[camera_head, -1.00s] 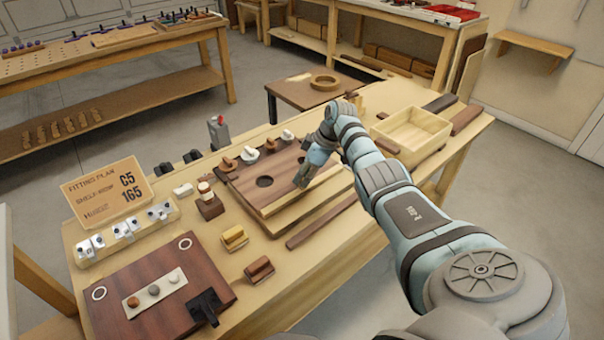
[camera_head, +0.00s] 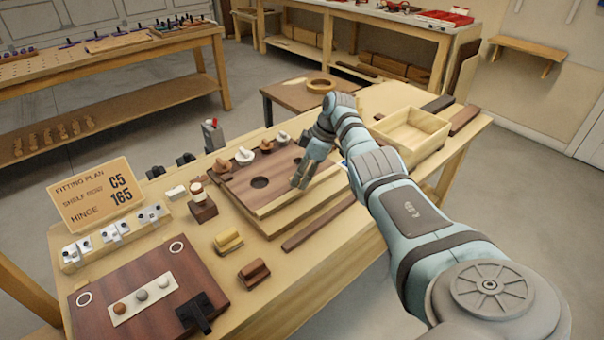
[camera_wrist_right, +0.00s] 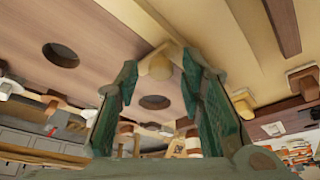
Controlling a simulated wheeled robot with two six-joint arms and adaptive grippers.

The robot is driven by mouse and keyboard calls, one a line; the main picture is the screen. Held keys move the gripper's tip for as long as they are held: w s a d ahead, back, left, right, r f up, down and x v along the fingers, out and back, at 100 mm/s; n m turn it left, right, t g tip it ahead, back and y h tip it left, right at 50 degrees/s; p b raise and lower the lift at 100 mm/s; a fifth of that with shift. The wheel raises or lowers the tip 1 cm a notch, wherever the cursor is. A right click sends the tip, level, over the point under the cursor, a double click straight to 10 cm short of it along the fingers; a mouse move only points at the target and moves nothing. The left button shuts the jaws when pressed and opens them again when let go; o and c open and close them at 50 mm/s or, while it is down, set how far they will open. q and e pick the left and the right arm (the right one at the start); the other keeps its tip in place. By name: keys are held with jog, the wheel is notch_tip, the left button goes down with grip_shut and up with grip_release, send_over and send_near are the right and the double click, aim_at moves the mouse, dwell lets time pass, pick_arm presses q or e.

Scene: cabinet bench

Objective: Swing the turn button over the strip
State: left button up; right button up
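The dark brown board (camera_head: 240,190) lies on the bench with round holes in its face. A pale wooden strip (camera_head: 270,207) runs along its near edge. My left gripper is not in view.
Brown and white knobs (camera_head: 244,155) line the board's far edge. An open wooden tray (camera_head: 412,135) stands to the right. Yellow (camera_head: 228,241) and brown (camera_head: 253,272) blocks, a dark red panel (camera_head: 100,300) and a fitting plan sign (camera_head: 97,195) are at the left.

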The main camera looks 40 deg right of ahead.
jog(key=v, duration=1.2)
jog(key=shift+f, duration=0.1)
